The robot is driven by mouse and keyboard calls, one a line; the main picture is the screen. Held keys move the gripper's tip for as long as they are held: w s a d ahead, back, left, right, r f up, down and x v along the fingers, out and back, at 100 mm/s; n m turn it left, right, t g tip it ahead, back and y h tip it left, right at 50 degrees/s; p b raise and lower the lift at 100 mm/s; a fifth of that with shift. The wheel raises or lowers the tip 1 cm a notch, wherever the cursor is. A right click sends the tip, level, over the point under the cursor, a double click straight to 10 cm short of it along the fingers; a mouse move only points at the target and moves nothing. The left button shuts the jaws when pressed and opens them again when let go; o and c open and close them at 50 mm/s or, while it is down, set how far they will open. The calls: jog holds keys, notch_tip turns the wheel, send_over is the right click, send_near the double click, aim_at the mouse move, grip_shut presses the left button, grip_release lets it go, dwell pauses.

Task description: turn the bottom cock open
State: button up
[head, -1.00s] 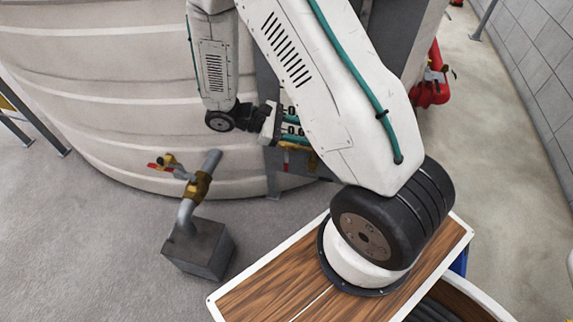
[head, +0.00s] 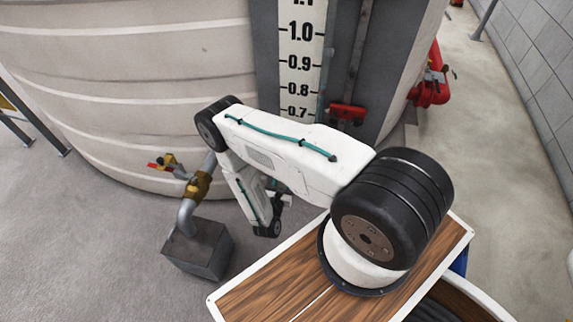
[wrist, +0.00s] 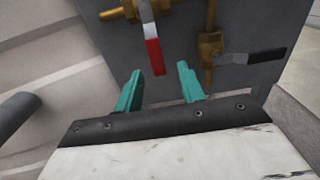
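In the wrist view, two brass cocks stand on a grey panel beyond my gripper (wrist: 160,70). One has a red and white lever (wrist: 151,48) pointing toward my fingers. The other, to the right, has a black lever (wrist: 252,57) pointing right, on a vertical brass pipe (wrist: 207,50). I cannot tell for sure which is the bottom cock. The red lever's end lies just beyond the fingertips, slightly left of middle; I see no contact. In the head view my arm hides the fingers and these cocks.
A large pale tank (head: 130,90) with a level scale (head: 301,60) fills the back. A red fitting (head: 347,112) sits right of the scale.

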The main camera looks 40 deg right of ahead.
jog(key=x, duration=0.7)
jog(key=shift+w+d+r, duration=0.15)
jog(key=shift+w, duration=0.25)
jog(key=shift+c, duration=0.3)
